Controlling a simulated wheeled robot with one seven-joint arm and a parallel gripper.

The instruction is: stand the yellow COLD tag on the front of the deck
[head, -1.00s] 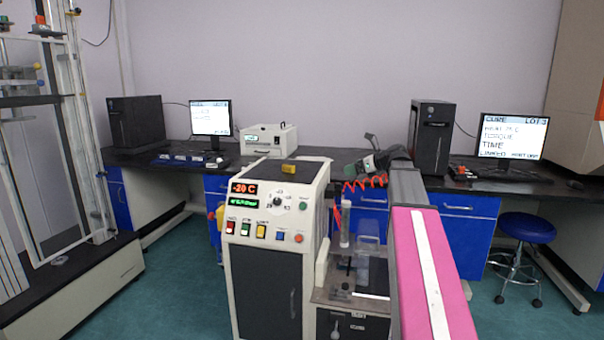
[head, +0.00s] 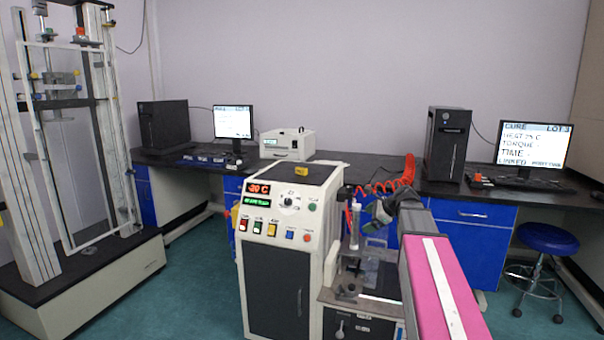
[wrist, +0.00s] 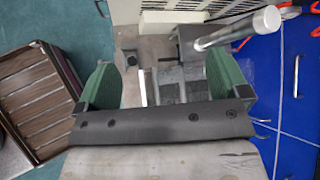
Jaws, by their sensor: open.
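The yellow tag (head: 301,170) stands on the dark top of the white cabinet with the control panel (head: 275,215). Its lettering is too small to read. My gripper (head: 380,210) is to the right of that cabinet, above the small bench with the clear cylinder, and away from the tag. In the wrist view my gripper (wrist: 163,88) has its two green fingers wide apart with nothing held between them. The deck (head: 350,285) appears to be the grey bench top below my gripper; it also shows in the wrist view (wrist: 155,50).
A clear upright cylinder (head: 354,225) and a clear block (head: 371,268) stand on the bench under my gripper. A red coiled hose (head: 395,182) hangs behind. A tall test frame (head: 75,130) is at left, a blue stool (head: 546,240) at right. Floor at left centre is clear.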

